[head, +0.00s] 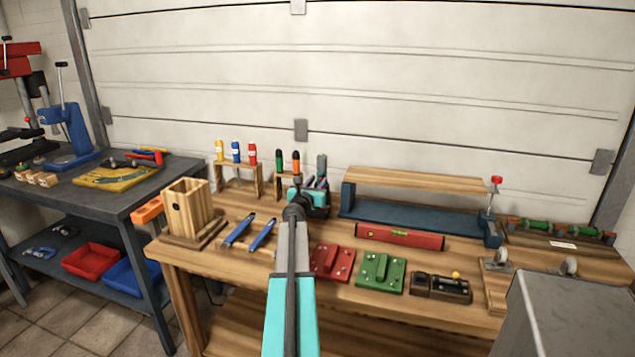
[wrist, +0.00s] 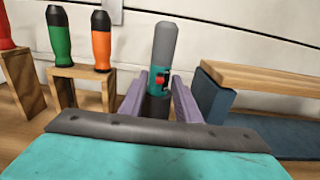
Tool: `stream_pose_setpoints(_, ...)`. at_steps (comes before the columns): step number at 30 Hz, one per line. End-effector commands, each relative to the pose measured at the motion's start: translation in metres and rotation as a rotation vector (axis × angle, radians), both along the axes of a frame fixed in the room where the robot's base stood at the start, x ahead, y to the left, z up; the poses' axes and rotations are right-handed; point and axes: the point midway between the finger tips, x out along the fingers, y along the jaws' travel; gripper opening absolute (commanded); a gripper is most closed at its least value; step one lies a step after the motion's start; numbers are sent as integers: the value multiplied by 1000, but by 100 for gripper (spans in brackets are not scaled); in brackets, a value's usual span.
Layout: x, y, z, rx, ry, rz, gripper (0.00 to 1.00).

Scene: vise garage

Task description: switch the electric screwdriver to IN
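The electric screwdriver (wrist: 161,75) stands upright, with a grey upper part, a teal band and a small red switch facing the wrist camera. Which way the switch is set is too small to tell. In the head view its grey top (head: 321,165) shows above my gripper (head: 317,184). In the wrist view my gripper (wrist: 160,92) has its two purple fingers apart, one on each side of the screwdriver's lower part. I see no clear grip on it. Its base is hidden behind the gripper body.
Just left are a wooden rack (head: 284,184) with green and orange screwdrivers and another rack (head: 238,180). To the right stands a blue frame with a wooden shelf (head: 415,181). A red level (head: 400,236), red plate (head: 333,263) and green plate (head: 380,272) lie in front.

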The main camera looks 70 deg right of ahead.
Motion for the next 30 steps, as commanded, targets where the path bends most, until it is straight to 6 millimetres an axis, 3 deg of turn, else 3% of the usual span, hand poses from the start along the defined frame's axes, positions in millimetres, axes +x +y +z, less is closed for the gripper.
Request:
stream_pose_setpoints(11, 1, -3, 0, 0, 0, 1, 30)
stream_pose_setpoints(12, 1, -3, 0, 0, 0, 1, 28)
stream_pose_setpoints(17, 1, -3, 0, 0, 0, 1, 1)
stream_pose_setpoints(18, 1, -3, 0, 0, 0, 1, 0)
stream_pose_setpoints(30, 2, -2, -8, 0, 0, 2, 0)
